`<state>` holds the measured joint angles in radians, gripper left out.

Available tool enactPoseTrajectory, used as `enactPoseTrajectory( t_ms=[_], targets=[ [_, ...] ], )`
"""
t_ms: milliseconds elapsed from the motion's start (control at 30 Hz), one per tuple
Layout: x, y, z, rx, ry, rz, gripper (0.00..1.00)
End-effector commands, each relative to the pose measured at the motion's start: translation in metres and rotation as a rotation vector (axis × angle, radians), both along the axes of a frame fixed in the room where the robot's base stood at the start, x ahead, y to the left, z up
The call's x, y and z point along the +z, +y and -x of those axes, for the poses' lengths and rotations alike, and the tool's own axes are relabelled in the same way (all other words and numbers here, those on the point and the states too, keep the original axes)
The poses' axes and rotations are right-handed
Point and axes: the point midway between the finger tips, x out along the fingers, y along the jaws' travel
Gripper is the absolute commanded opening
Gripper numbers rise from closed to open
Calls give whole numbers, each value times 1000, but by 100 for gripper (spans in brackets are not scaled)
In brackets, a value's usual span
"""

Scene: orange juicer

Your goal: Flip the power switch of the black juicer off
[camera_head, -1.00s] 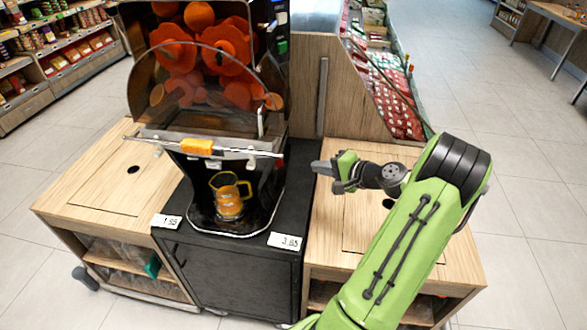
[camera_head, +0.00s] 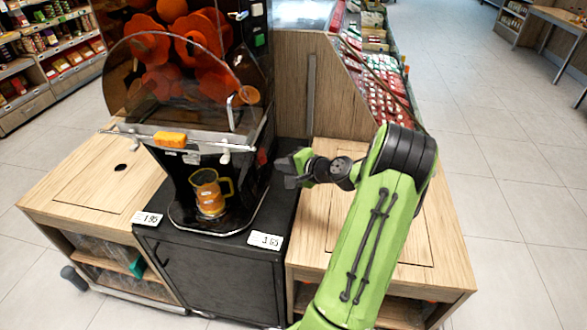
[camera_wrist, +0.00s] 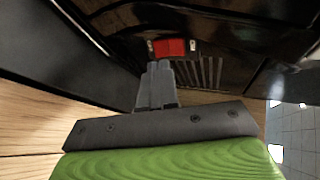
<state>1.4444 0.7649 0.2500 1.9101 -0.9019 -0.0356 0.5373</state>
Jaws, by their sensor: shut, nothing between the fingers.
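The black juicer (camera_head: 190,135), with orange parts behind a clear cover, stands on the black cabinet at centre left. Its red power switch (camera_wrist: 170,47) shows in the wrist view, on the dark side panel just above slotted vents. My gripper (camera_head: 282,170) is beside the juicer's right side in the head view. In the wrist view, its grey fingers (camera_wrist: 158,72) are together, with nothing between them, and their tips are just below the red switch. I cannot tell whether they touch it. In the head view a small red spot (camera_head: 262,157) shows on the juicer's side near the fingertips.
A jug of orange juice (camera_head: 210,192) stands in the juicer's bay. Wooden counters flank the black cabinet (camera_head: 200,275), left (camera_head: 75,190) and right (camera_head: 390,235). A wooden partition (camera_head: 340,95) stands behind my gripper. Open floor lies to the right.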

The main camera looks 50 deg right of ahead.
Motion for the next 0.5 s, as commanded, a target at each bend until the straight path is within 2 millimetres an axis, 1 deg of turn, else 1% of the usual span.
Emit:
enactPoseTrajectory(
  t_ms=[33,200,333,500],
  targets=[
    [-7,0,-11,4,0,0,0],
    [-20,-1,-42,2,-1,0,0],
    [-25,-2,-56,1,0,0,0],
    [-26,-3,-61,0,1,0,0]
  ],
)
